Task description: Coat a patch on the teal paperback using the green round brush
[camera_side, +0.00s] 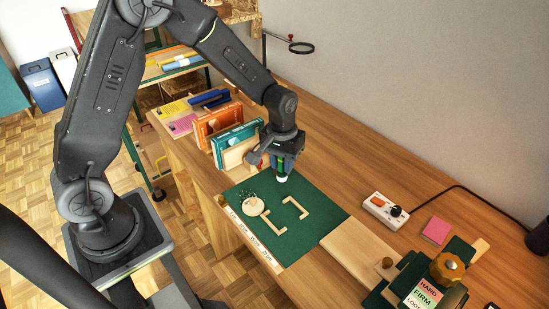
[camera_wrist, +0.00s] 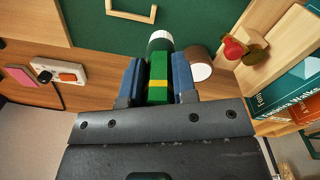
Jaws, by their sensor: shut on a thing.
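My gripper (camera_side: 283,166) is shut on the green round brush (camera_side: 282,170), above the back part of the green mat. In the wrist view the brush (camera_wrist: 158,88) sits between the blue fingers, with a yellow band and a pale round end pointing away from me. The teal paperback (camera_side: 237,137) stands upright left of my gripper, beside an orange book. In the wrist view part of the teal cover (camera_wrist: 288,90) shows at the right edge. The brush is apart from the book.
The green mat (camera_side: 320,225) carries a round wooden piece (camera_side: 253,206) and a wooden bracket (camera_side: 292,214). A brown cylinder with a white end (camera_wrist: 201,66) is beside the brush. A white switch box (camera_side: 384,208), pink block (camera_side: 436,230) and wooden board (camera_side: 358,250) lie to the right.

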